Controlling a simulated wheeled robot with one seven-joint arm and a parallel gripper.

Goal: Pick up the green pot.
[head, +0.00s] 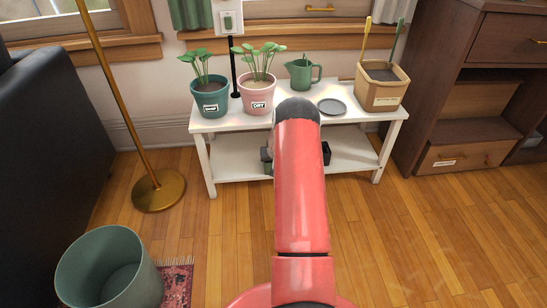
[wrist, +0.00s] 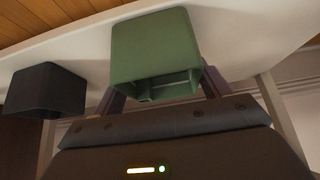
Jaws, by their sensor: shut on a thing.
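The green pot (wrist: 155,48), square-sided and hollow, shows large in the wrist view between the fingers of my gripper (wrist: 160,88). My gripper is shut on it, with one finger on each side. The pot is seen against the white shelf surface; I cannot tell whether it still touches it. In the head view my red arm reaches to the lower shelf and hides most of the pot; only a small green bit (head: 268,168) shows left of the arm.
A black pot (wrist: 44,91) stands beside the green one. The white shelf unit (head: 200,164) carries on top a teal planter (head: 210,100), a pink planter (head: 257,95), a green watering can (head: 302,73), a grey saucer (head: 332,106) and a tool box (head: 380,93). A floor lamp (head: 158,190) stands left.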

